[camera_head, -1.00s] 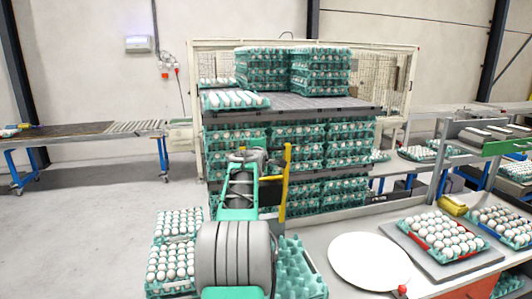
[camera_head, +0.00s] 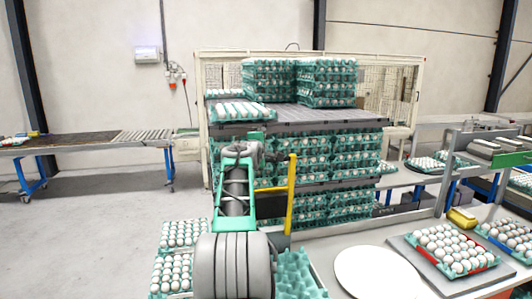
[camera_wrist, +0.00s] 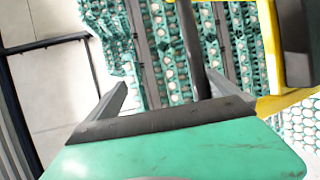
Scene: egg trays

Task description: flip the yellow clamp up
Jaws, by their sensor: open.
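The yellow clamp (camera_head: 290,196) is a tall, narrow upright bar in the head view. My gripper (camera_head: 243,151) is up and left of the bar's top in that view. In the wrist view my gripper (camera_wrist: 168,88) is open, its two dark fingers spread. The yellow clamp (camera_wrist: 270,45) fills part of the right side there, outside the right finger. A dark bar shows between the fingers. I see no contact with the clamp.
A tall stack of green egg trays (camera_head: 352,152) stands behind my arm. A worktable at right holds a white round plate (camera_head: 375,272) and a tray of eggs (camera_head: 452,248). More egg trays stand at lower left. Open floor (camera_head: 90,225) lies at left.

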